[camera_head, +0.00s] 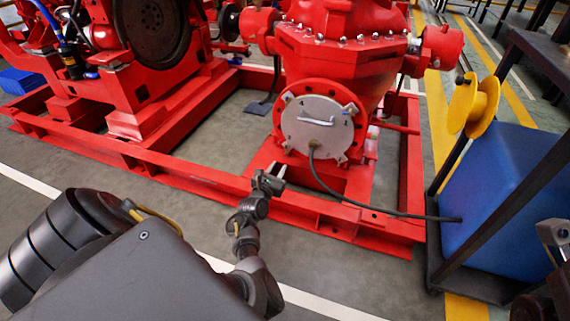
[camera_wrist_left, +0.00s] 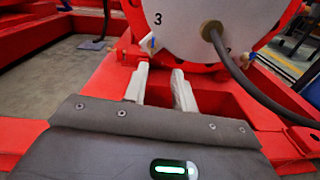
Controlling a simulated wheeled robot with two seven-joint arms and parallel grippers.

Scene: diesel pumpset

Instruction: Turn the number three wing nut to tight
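The round grey cover plate (camera_head: 318,126) is on the red pump's front, with a handle and small wing nuts around its rim. In the left wrist view, a "3" is printed on the cover plate (camera_wrist_left: 190,25). My left gripper (camera_head: 277,172) is in front of and below the cover's lower left. In the wrist view its two pale fingers (camera_wrist_left: 161,70) are apart, with nothing between them, just short of the wing nut.
A black hose (camera_head: 335,193) runs from the cover to the blue tank (camera_head: 500,190) at right. The red base frame (camera_head: 230,185) lies below. A grey part (camera_head: 553,233) at the right edge may be my right gripper.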

